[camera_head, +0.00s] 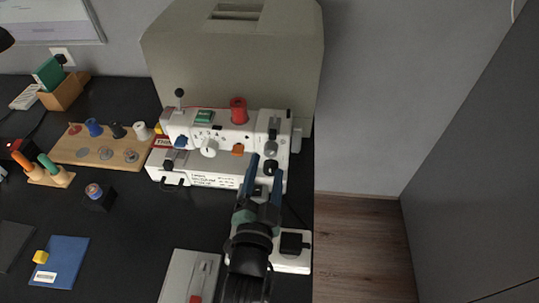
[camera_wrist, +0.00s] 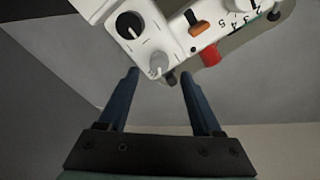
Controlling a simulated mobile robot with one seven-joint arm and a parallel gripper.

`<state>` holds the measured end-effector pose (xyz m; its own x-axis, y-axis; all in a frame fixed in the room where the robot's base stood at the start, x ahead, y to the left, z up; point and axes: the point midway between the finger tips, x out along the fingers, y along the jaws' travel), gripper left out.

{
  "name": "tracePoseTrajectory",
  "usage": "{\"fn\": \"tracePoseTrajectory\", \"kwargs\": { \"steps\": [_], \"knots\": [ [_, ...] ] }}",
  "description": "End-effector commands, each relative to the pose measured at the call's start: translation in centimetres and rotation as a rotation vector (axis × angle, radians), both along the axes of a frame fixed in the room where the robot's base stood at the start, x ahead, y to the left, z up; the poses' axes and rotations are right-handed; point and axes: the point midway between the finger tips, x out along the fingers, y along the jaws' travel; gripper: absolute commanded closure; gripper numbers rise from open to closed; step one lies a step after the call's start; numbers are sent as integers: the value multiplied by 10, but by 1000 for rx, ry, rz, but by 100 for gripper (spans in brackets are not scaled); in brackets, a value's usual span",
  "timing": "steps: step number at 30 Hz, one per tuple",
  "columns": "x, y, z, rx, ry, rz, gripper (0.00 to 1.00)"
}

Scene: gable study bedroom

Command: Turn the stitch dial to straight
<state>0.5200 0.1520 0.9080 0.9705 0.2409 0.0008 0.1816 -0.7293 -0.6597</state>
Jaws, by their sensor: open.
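A white sewing machine (camera_head: 225,178) stands at the back of the black desk. A white dial (camera_head: 209,148) with marks around it sits left of centre on its front; I cannot read its setting. In the wrist view, part of a white dial (camera_wrist: 240,4) with numbers beside it shows at the top edge. A black knob (camera_wrist: 130,25) and a grey knob (camera_wrist: 158,64) are nearer my gripper. My gripper (camera_head: 265,161) is open and empty, in front of the machine's right end, to the right of the white dial. Its fingers (camera_wrist: 160,75) appear apart from the knobs.
A red spool (camera_head: 238,111) stands on top of the machine. A grey cover (camera_head: 235,50) rises behind it. A wooden board (camera_head: 100,150) with spools is at left. A white pedal (camera_head: 290,262) and grey case (camera_head: 187,277) lie in front. Open floor is right of the desk.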

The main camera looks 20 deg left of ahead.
Motion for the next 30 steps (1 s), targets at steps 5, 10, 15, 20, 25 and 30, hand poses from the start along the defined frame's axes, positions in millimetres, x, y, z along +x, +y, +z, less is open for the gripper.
{"fn": "tracePoseTrajectory", "kwargs": {
  "steps": [5, 10, 15, 20, 25, 30],
  "knots": [
    [21, 3, -1, -2, -1, -3, 34],
    [32, 6, 0, 1, -1, -2, 34],
    [38, 8, 0, -1, 0, -1, 34],
    [39, 9, -1, -2, 1, 0, 34],
    [39, 9, -1, -2, 1, 0, 34],
    [39, 9, 0, -2, 1, 0, 57]
  ]
}}
